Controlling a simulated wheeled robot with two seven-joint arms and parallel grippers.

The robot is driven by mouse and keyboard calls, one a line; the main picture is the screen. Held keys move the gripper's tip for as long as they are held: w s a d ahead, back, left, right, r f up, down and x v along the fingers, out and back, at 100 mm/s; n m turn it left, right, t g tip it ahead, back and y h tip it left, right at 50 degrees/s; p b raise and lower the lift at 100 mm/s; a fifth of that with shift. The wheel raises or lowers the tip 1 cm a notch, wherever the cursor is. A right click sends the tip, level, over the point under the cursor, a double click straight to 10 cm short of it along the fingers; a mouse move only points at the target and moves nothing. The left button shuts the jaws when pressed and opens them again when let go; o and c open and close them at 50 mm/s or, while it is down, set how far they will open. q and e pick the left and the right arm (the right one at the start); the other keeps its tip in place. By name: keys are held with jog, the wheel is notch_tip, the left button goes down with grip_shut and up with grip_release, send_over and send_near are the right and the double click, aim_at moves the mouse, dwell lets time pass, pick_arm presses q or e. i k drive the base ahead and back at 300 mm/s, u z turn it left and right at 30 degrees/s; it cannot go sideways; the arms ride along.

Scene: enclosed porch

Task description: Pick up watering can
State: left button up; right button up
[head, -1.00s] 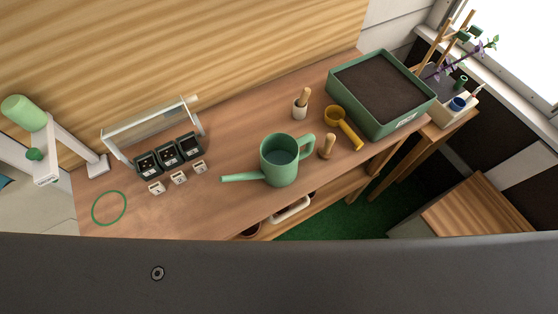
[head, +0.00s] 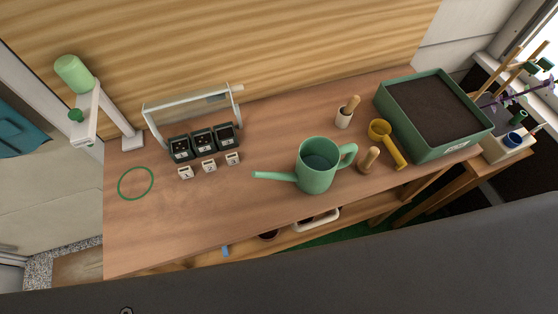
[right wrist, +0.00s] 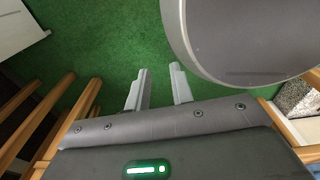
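The green watering can (head: 316,172) stands upright on the wooden workbench (head: 235,210), right of the bench's middle. Its spout points left and its handle is on the right side. No gripper touches it. My right gripper (right wrist: 158,82) shows in the right wrist view with its two fingers apart and nothing between them, over green floor covering. My left gripper is in neither current view.
A green soil tray (head: 437,150) stands at right. Black seedling pots (head: 204,141), small white labelled blocks (head: 209,166) and a green ring (head: 136,183) lie at left.

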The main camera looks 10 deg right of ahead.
aim_at(319, 162)
jog(key=u, duration=0.6)
jog(key=k, duration=1.3)
jog(key=u, duration=0.35)
